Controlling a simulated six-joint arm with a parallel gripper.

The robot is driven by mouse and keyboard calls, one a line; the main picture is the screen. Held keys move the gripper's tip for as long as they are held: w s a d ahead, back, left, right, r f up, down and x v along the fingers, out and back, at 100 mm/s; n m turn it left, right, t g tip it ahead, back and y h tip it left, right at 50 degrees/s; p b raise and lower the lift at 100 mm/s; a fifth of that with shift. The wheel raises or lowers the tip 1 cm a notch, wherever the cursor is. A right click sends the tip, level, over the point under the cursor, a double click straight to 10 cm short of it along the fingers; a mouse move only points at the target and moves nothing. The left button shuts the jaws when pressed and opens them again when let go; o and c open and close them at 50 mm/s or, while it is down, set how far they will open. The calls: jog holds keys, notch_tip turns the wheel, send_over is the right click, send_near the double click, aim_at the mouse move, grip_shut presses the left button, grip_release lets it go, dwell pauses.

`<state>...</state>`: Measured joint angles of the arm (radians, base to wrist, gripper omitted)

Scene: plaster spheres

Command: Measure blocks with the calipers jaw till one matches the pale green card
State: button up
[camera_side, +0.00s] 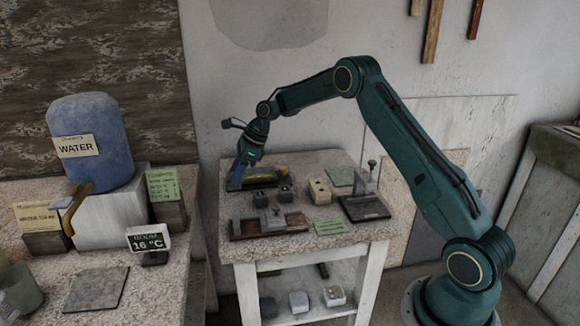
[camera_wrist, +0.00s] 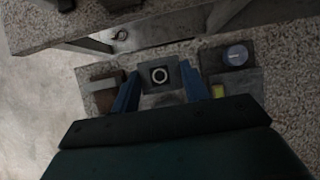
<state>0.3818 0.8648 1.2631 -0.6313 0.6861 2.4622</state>
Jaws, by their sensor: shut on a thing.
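In the side view my gripper (camera_side: 238,180) is low at the left end of the small table, and the held block cannot be made out. Other blocks stand to its right: two dark ones (camera_side: 263,199) and a paler one with dark dots (camera_side: 319,191). A dark metal stand with an upright post (camera_side: 365,206) may be the calipers jaw. A pale green card with writing (camera_side: 330,228) lies at the front edge.
A brown tray with a grey piece (camera_side: 245,228) sits at the front left. A yellowish cylinder (camera_side: 290,172) lies behind the blocks. A bench with a blue water jug (camera_side: 92,138) stands left. More blocks (camera_side: 299,301) are on the lower shelf.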

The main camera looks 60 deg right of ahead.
aim_at(238, 187)
jog(key=shift+f, duration=2.7)
jog(key=shift+f, duration=0.75)
jog(key=o, duration=1.3)
jog(key=shift+c, duration=0.2)
jog(key=shift+r, duration=0.1)
jog(key=shift+r, duration=1.9)
